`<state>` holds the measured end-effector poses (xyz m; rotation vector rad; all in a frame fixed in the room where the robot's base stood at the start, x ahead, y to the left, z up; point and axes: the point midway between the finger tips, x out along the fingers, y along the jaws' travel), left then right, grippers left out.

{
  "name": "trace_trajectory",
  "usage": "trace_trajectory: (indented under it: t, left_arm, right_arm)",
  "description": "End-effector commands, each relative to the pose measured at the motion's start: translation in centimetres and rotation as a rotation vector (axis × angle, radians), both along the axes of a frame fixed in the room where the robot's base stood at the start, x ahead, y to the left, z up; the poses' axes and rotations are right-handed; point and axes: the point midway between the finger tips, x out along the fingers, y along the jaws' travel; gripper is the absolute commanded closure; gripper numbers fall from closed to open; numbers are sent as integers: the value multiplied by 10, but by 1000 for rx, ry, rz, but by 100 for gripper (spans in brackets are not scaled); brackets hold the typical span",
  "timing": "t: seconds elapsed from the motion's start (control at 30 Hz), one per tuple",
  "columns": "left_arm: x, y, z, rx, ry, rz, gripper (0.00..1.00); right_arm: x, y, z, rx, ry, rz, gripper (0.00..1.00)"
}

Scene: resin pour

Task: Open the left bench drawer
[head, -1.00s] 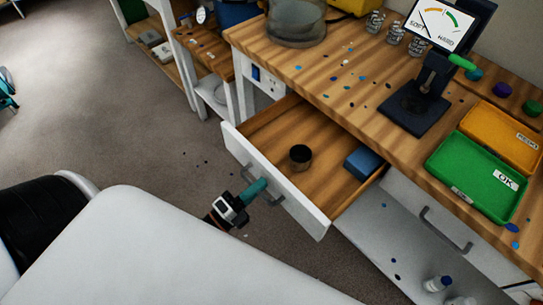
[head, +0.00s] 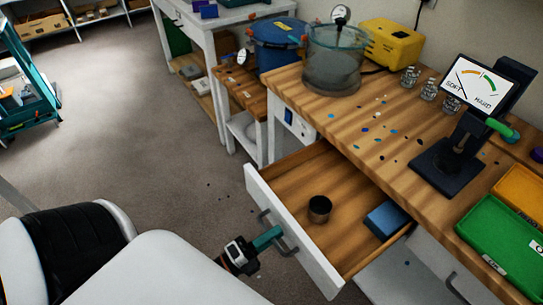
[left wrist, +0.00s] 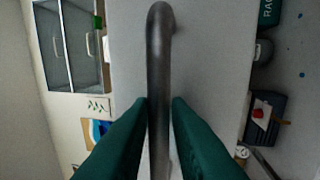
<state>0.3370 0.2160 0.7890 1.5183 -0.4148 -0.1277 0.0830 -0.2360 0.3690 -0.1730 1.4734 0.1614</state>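The left bench drawer (head: 318,262) stands pulled out from the wooden bench, with its inside showing. A dark round cup (head: 319,209) and a blue block (head: 386,219) are inside it. My left gripper (head: 278,237) is at the grey bar handle (head: 264,217) on the drawer's white front. In the left wrist view, the handle (left wrist: 159,60) runs between the two teal fingers (left wrist: 160,112), which press against it from both sides. My right gripper is not in view.
On the bench top (head: 345,118) are a clear pot (head: 333,62), scattered coloured chips, a gauge stand (head: 445,165) and a green tray (head: 500,240). A second drawer handle is partly visible at lower right. Open grey floor (head: 150,150) lies left of the drawer.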

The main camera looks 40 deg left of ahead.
Motion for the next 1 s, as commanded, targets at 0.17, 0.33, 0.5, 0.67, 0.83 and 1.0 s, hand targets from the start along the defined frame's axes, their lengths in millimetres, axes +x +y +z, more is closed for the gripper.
trace_trajectory:
  t: [0.17, 0.33, 0.5, 0.67, 0.83, 1.0]
  left_arm:
    - [-21, 7, -7, 1, 4, 0, 83]
    - [-55, 20, -15, 2, 6, 2, 83]
    - [-86, 31, -20, 2, 5, 1, 83]
    - [-104, 38, -23, 1, 4, 2, 83]
    - [-110, 40, -22, 0, 1, 1, 83]
    - [-110, 40, -22, 0, 1, 1, 83]
  right_arm:
    - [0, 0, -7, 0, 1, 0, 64]
    - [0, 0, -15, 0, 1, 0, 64]
    - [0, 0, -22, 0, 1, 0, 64]
    - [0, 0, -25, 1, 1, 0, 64]
    - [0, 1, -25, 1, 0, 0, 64]
    - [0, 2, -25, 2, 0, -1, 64]
